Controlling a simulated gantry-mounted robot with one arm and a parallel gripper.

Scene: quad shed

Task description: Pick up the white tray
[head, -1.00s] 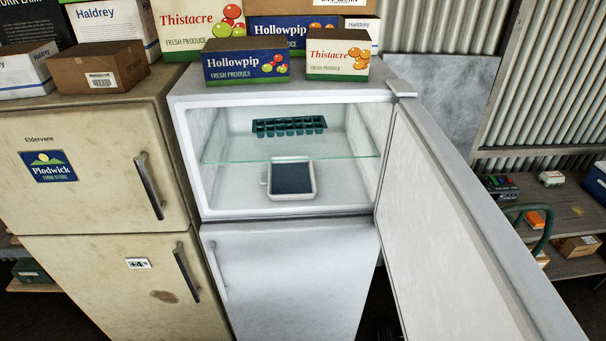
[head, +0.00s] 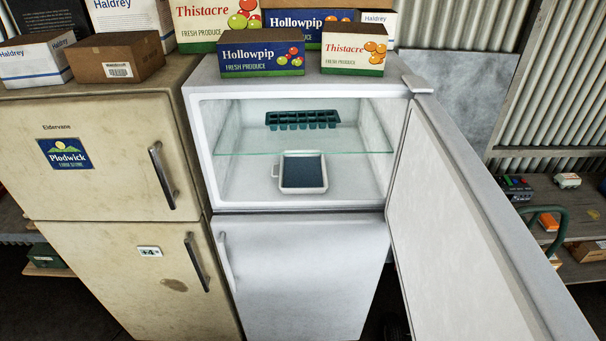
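The white tray (head: 303,188) sits on the floor of the open upper compartment of the white fridge (head: 305,295), below a glass shelf. It is shallow, with a dark blue-grey inside and a small handle on its left side. The compartment door (head: 440,220) stands wide open to the right. My gripper is not in view.
A dark green ice cube tray (head: 302,120) rests on the glass shelf (head: 235,152) above the white tray. A cream fridge (head: 100,165) stands close on the left. Boxes (head: 262,52) stand on top of both fridges. A cluttered shelf (head: 575,225) is at the right.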

